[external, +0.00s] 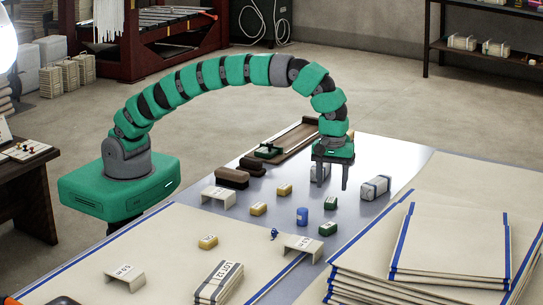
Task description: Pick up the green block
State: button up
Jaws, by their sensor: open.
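A small dark green block (327,229) with a pale label on it lies on the grey table top, right of a blue cylinder (302,216) and just behind a folded white card (303,246). My gripper (332,184) points down over the table with its two fingers spread apart. It is farther back than the green block and apart from it.
Yellow blocks (258,209) lie left of the green block. A pale wrapped bundle (375,187) lies to the right. Stacked cloth (450,240) fills the right front. Dark brushes (232,178) and a long wooden board (293,141) lie at the back.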

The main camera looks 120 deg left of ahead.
aim_at(331, 200)
jog(key=f, duration=0.1)
jog(key=f+b, duration=0.1)
jog(key=f, duration=0.3)
jog(key=shift+w+d+b, duration=0.1)
jog(key=shift+d+b, duration=0.15)
jog(key=shift+b, duration=0.15)
jog(key=shift+r, duration=0.1)
jog(key=c, duration=1)
jog(key=shift+c, duration=0.2)
jog(key=shift+r, duration=0.1)
jog(key=shift+w+r+p, duration=0.1)
jog(key=shift+r+p, duration=0.75)
jog(key=shift+r, duration=0.95)
jog(key=s+p, duration=0.1)
jog(key=s, duration=0.4)
jog(key=s+d+p, duration=0.1)
jog(key=s, duration=0.3)
jog(key=s+r, duration=0.1)
jog(key=s, duration=0.4)
jog(key=shift+s+d+p, duration=0.15)
jog(key=shift+s+p, duration=0.15)
jog(key=shift+p, duration=0.1)
jog(key=shift+s+d+r, duration=0.1)
jog(key=shift+s+d, duration=0.1)
jog(key=shift+s, duration=0.6)
